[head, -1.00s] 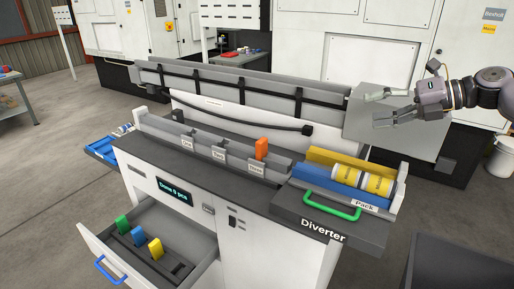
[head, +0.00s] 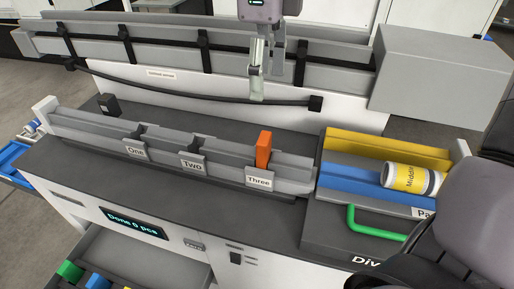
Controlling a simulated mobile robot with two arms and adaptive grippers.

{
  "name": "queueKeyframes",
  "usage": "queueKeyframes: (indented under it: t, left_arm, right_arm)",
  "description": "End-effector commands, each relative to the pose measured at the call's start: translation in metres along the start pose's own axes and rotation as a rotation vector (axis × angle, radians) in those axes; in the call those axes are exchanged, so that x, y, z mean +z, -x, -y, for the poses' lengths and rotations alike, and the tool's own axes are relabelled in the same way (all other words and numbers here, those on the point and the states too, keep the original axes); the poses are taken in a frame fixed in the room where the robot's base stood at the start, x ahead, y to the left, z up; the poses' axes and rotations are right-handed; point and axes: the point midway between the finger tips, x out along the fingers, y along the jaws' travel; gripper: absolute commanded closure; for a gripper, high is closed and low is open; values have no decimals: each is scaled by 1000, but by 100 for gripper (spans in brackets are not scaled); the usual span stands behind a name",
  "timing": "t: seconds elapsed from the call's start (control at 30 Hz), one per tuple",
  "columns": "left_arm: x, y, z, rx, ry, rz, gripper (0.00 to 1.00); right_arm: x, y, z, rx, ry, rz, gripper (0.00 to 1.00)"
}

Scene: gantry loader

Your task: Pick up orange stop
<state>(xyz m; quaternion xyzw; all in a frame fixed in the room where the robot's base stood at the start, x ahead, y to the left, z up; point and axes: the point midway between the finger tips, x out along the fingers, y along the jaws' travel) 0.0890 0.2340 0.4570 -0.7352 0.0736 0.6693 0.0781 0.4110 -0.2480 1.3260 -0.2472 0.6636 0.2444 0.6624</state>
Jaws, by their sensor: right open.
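The orange stop (head: 264,148) stands upright in the slot labelled Three (head: 259,181) on the grey rail, the rightmost of three labelled slots. My right gripper (head: 269,84) hangs from the top edge with its fingers pointing down. It is open and empty, and in the picture it lies just above the orange stop, apart from it. The depth between them is hard to judge. My left gripper is out of view.
Slots One (head: 135,150) and Two (head: 191,165) hold no stop. A yellow-white cylinder (head: 412,179) lies on the blue and yellow channel at right, beside a green handle (head: 352,219). A black cable (head: 200,97) runs behind the rail. An open drawer (head: 150,268) holds coloured stops.

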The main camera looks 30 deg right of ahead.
Motion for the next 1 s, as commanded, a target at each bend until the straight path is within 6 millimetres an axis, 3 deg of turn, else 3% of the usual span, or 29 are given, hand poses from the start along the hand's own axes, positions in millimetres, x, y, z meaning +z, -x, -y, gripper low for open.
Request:
queueKeyframes:
  t: [0.2,0.4,0.53,0.63,0.83,1.0]
  left_arm:
    - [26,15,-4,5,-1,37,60]
    - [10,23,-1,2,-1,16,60]
    - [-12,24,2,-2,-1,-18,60]
    - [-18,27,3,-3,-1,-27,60]
    - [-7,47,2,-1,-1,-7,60]
    - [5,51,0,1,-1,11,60]
  right_arm:
    - [-1,-48,-1,7,1,-3,40]
    - [0,-84,0,6,-2,0,40]
    - [0,-97,0,4,-3,2,40]
    - [0,-101,0,5,-3,2,40]
    - [-5,-125,0,9,-2,-1,40]
    - [-4,-147,0,6,-3,1,40]
